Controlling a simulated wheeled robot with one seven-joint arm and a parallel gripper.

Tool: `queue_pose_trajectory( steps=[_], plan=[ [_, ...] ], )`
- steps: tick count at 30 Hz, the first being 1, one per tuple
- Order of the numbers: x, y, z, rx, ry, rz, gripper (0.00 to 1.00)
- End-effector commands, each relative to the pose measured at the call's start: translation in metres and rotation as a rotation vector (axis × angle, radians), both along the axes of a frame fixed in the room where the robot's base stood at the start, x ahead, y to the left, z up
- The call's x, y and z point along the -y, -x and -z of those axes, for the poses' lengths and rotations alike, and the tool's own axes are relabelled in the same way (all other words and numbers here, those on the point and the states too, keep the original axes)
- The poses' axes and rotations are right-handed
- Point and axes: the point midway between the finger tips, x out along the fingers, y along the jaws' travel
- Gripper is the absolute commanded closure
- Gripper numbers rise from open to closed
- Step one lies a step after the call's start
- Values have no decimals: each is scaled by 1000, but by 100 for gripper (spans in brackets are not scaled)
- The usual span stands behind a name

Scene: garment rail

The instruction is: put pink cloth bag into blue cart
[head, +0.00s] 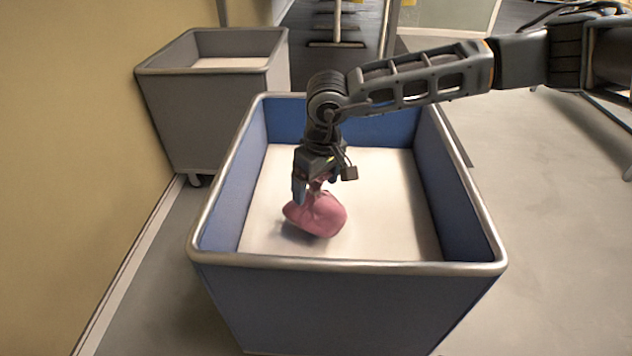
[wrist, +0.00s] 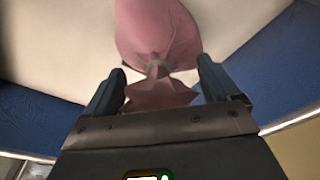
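The blue cart (head: 360,300) stands in front of me with a metal rim and a pale inner floor; its blue wall also shows in the wrist view (wrist: 270,65). The pink cloth bag (head: 318,215) is inside the cart's outline, low over or on the pale floor; I cannot tell whether it touches. My gripper (head: 312,186) points down just above the bag. In the wrist view, the bag (wrist: 158,35) has a tied neck and a flared top between my two fingers (wrist: 160,88). The fingers are apart, with gaps on both sides of the neck.
A grey cart (head: 210,110) on casters stands behind at the left, near the yellow wall (head: 70,130). A dark rack (head: 340,40) is at the back. The grey floor at the right (head: 560,230) is mostly clear.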

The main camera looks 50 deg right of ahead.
Motion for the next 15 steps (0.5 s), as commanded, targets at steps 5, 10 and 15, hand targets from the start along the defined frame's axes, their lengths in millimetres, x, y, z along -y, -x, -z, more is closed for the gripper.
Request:
queue_pose_trajectory(
  steps=[5, 10, 15],
  plan=[
    [0, 0, 0, 0, 0, 0, 11],
    [1, 0, -8, 1, 1, 0, 11],
    [1, 4, -38, 2, 4, 0, 11]
  ],
)
